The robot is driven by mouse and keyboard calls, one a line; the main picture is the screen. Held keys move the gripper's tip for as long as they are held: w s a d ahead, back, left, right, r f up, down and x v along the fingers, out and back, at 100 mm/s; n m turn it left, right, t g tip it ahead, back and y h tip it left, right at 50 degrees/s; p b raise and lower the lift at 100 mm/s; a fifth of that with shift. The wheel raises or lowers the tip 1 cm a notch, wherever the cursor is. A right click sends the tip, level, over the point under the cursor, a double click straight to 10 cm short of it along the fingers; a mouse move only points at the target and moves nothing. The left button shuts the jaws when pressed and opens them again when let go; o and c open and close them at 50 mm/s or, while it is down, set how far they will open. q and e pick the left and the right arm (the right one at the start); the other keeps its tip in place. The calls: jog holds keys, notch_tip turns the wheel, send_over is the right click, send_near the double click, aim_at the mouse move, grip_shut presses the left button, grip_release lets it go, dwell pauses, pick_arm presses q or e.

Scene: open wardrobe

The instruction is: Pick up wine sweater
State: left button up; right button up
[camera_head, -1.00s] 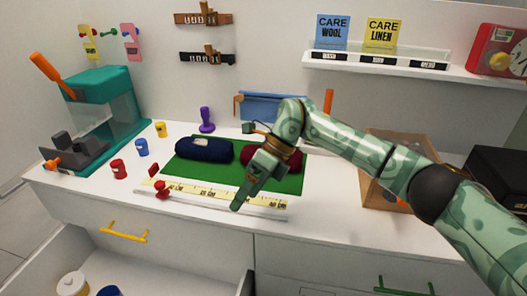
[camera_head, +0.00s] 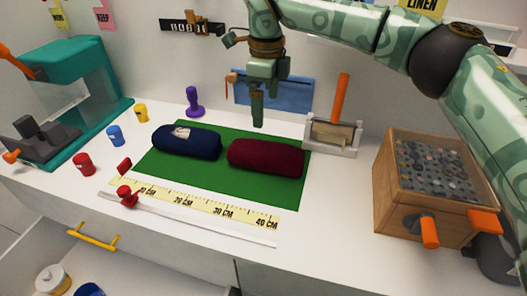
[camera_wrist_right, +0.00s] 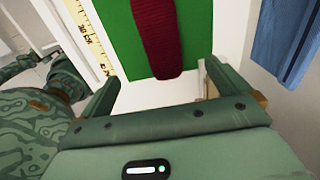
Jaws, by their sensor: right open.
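The wine sweater (camera_head: 266,157) is a dark red knitted roll lying on the right part of a green mat (camera_head: 215,190). In the right wrist view the sweater (camera_wrist_right: 160,38) stretches away ahead of the gap between the two fingers, with its near end close to that gap. My right gripper (camera_head: 258,108) is open and empty, fingers pointing down, above and behind the sweater and apart from it. It also shows in the right wrist view (camera_wrist_right: 158,88). My left gripper is not in view.
A navy roll (camera_head: 187,141) with a label lies left of the sweater. A yellow ruler (camera_head: 205,205) runs along the mat's front. A wooden box with a crank (camera_head: 435,185) stands right. A blue cloth (camera_head: 285,92) is behind. Small coloured weights and a teal machine are left.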

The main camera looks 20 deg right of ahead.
aim_at(266, 149)
notch_tip(266, 149, down, 11)
jog(key=b, duration=0.3)
jog(key=shift+r, duration=0.15)
notch_tip(266, 149, down, 5)
jog(key=b, duration=0.3)
jog(key=shift+w, duration=0.15)
jog(key=shift+r, duration=0.1)
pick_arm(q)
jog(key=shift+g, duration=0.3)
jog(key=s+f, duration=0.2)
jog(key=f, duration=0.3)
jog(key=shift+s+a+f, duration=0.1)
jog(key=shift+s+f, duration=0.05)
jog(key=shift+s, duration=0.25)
pick_arm(e)
jog(key=c, duration=1.1)
